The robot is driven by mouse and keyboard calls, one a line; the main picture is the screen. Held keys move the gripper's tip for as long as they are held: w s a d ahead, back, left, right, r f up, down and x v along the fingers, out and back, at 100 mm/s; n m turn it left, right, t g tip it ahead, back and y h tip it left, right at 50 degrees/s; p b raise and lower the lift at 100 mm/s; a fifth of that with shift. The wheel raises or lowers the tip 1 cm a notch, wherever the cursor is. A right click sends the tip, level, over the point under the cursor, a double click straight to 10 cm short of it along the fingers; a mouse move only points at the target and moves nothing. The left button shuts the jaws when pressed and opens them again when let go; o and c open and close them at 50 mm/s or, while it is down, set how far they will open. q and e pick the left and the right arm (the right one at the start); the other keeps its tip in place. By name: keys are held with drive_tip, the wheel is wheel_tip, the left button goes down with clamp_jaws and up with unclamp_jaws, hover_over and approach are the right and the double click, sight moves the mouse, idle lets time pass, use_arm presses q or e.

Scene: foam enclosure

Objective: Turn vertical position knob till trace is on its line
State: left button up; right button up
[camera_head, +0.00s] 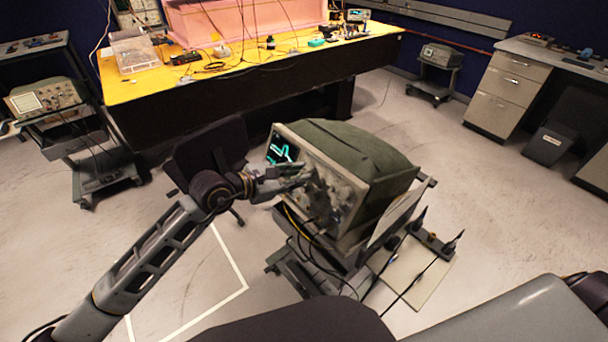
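An oscilloscope (372,160) with a green cover stands on a wheeled cart, its front panel facing left. Its screen (280,150) shows a bright cyan trace; the screen's lines are too small to make out. My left arm comes in from the lower left, and my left gripper (300,178) is at the front panel, just below and right of the screen. Its fingers overlap the panel, so the knobs there are partly hidden. I cannot tell which knob it is at or whether it touches one. My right gripper is not in view.
The cart (310,275) has cables hanging at its front and a plug strip (432,243) at its right. A dark chair (210,150) stands behind my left arm. A yellow-topped bench (150,88) is at the back.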

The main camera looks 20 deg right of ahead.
use_arm(q)
drive_tip(key=shift+x, duration=1.15)
drive_tip(key=shift+w+d+f, duration=0.1)
drive_tip(key=shift+d+f, duration=0.05)
drive_tip(key=shift+d, duration=0.2)
drive_tip(key=c, duration=0.4)
clamp_jaws()
drive_tip(key=shift+n, duration=0.5)
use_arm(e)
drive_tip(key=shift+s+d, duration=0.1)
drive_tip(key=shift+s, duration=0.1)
